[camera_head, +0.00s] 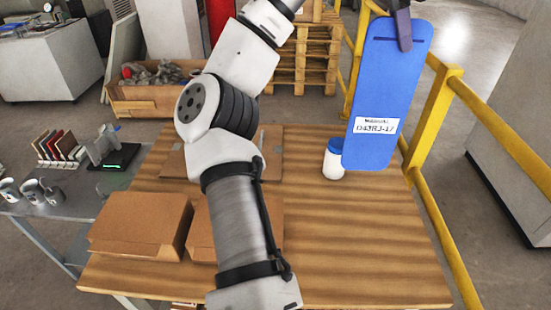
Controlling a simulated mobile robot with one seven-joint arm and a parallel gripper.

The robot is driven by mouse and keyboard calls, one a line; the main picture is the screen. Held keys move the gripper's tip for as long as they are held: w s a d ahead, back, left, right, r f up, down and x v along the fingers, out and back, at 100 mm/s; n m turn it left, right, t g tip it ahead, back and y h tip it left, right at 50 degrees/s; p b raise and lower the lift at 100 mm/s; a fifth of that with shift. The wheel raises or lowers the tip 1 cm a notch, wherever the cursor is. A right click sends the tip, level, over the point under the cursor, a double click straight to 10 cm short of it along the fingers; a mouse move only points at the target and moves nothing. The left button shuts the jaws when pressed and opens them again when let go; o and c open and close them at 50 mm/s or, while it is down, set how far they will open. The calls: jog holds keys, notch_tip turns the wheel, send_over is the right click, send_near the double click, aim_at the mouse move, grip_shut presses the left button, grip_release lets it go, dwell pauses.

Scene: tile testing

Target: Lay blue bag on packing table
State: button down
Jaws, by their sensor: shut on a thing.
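The blue bag (385,85) hangs upright at the right of the head view. It is flat, with a white label printed in black near its lower end. My gripper (403,30) is at the top edge of the picture, shut on the bag's upper end. The wooden packing table (340,235) fills the lower middle. The bag's lower end overlaps the table's far right part in the picture; I cannot tell the gap between them.
A white bottle with a blue cap (333,160) stands beside the bag's lower end. Brown cardboard boxes (140,222) lie on the table's left. A yellow railing (435,110) runs along the right side. The table's right front is clear.

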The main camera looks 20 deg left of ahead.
aim_at(388, 77)
notch_tip(388, 77, down, 20)
jog(key=shift+w, duration=0.3)
dwell(0.4)
jog(key=shift+r, duration=0.1)
jog(key=c, duration=1.5)
grip_release()
jog(key=shift+c, duration=0.2)
jog(key=v, duration=1.2)
jog(key=shift+b, duration=0.3)
jog(key=shift+d, duration=0.1)
